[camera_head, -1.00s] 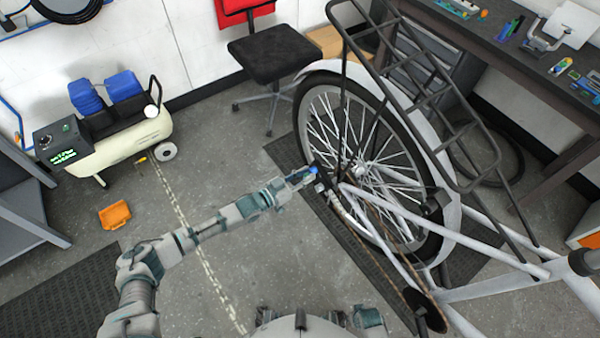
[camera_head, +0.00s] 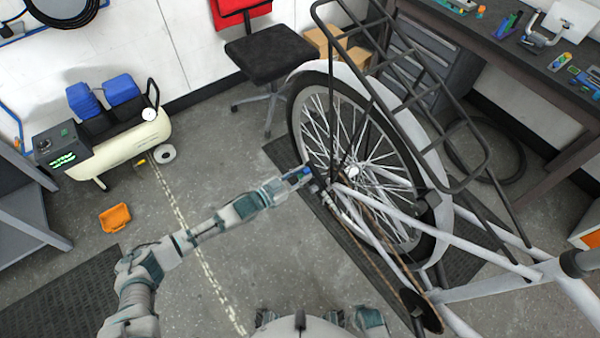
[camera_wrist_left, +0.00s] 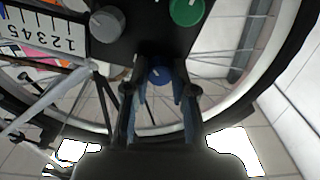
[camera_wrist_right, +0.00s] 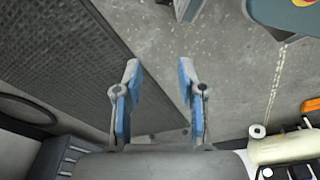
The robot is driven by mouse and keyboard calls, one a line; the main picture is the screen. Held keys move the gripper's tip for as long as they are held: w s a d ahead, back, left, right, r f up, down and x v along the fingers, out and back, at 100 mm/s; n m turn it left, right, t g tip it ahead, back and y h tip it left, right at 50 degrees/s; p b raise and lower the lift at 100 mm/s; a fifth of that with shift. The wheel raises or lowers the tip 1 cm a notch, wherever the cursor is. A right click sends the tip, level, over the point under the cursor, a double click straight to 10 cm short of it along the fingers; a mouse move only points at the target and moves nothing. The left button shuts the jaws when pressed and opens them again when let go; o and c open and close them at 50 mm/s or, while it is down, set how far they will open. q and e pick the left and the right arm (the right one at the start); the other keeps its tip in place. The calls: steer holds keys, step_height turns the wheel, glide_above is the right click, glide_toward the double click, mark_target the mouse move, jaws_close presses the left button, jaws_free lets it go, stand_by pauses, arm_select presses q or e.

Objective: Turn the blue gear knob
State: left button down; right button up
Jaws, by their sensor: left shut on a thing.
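The blue gear knob (camera_wrist_left: 160,75) shows in the left wrist view, on a dark panel (camera_wrist_left: 145,38) in front of the rear wheel. A white line marks its face. My left gripper (camera_wrist_left: 158,88) has its fingers on either side of the knob, shut on it. In the head view my left gripper (camera_head: 298,178) reaches the panel by the rear hub, and a bit of blue (camera_head: 306,171) shows at its tips. A grey knob (camera_wrist_left: 108,22) and a green knob (camera_wrist_left: 186,11) sit on the same panel. My right gripper (camera_wrist_right: 160,78) is open and empty over the floor.
The bike's rear wheel (camera_head: 322,122) and black rack (camera_head: 408,98) stand at the right. A numbered scale (camera_wrist_left: 45,36) is beside the grey knob. An air compressor (camera_head: 120,145) and an orange tray (camera_head: 115,217) are at the left. The floor between is clear.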

arm_select(q)
steer(key=shift+w+a+f+m+p, duration=0.1)
steer(key=shift+a+m+p, duration=0.1)
steer(key=shift+m, duration=2.2)
steer(key=shift+w+a+m+p, duration=0.1)
steer(key=shift+a+m+p, duration=0.1)
steer(key=shift+m, duration=2.2)
arm_select(e)
steer(key=shift+s+d+f, duration=0.1)
steer(key=shift+s+f, duration=0.25)
steer(key=shift+f, duration=0.2)
steer(key=shift+s+d+f, duration=0.1)
steer(key=shift+s+f, duration=0.2)
steer(key=shift+f, duration=0.2)
steer(key=shift+a, duration=0.1)
